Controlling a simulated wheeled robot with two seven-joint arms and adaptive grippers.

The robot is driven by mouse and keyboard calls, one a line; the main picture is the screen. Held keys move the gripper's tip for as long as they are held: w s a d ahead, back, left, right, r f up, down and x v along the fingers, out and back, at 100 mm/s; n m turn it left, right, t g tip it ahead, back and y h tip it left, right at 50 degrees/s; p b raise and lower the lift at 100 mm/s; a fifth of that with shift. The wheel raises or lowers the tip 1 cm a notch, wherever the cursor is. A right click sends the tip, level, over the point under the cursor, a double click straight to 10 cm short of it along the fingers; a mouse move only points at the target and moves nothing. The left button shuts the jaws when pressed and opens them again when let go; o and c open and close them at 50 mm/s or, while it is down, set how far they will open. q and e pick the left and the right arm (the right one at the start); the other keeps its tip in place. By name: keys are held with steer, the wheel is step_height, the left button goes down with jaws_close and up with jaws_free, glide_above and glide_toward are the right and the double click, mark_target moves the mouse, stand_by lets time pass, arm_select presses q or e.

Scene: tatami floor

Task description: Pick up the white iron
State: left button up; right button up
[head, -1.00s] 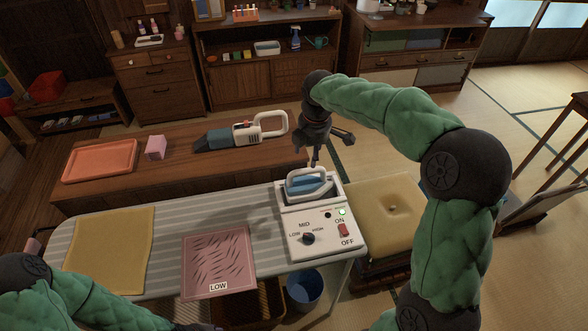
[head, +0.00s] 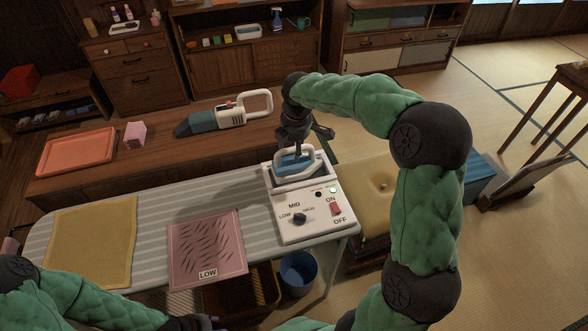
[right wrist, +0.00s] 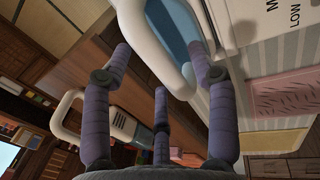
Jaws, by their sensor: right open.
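The white iron (head: 293,162), with a blue body and a white loop handle, sits in the tray of its white control base (head: 312,222) on the striped ironing board. My right gripper (head: 301,147) is open, just above and behind the iron, with its fingers pointing down. In the right wrist view the iron's handle (right wrist: 150,38) lies between the spread fingertips of my right gripper (right wrist: 160,62); I cannot tell if they touch it. My left gripper (head: 198,322) shows only partly at the bottom edge, and its jaws are unclear.
A pink cloth (head: 207,245) marked LOW and a yellow cloth (head: 92,245) lie on the ironing board (head: 150,215). Behind it, a low wooden table holds a handheld vacuum (head: 225,116), a pink block (head: 135,134) and an orange tray (head: 77,152). A blue bin (head: 299,273) stands below.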

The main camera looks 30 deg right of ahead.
steer(key=shift+w+f, duration=0.15)
steer(key=shift+f, duration=0.7)
steer(key=shift+r, duration=0.1)
jaws_close()
steer(key=shift+w+r, duration=0.1)
steer(key=shift+r, duration=0.25)
steer(key=r, duration=0.1)
steer(key=r+p, duration=0.1)
steer(key=r, duration=0.1)
steer(key=shift+a+r+p, duration=0.3)
steer(key=shift+r+p, duration=0.05)
steer(key=shift+r, duration=0.05)
steer(key=s+a+r+p, duration=0.1)
steer(key=a+r+p, duration=0.1)
steer(key=a+r, duration=0.2)
steer(key=s+a+r+p, duration=0.1)
steer(key=a+r+p, duration=0.2)
steer(key=a, duration=0.6)
steer(key=shift+s+r, duration=0.3)
steer(key=shift+r, duration=0.55)
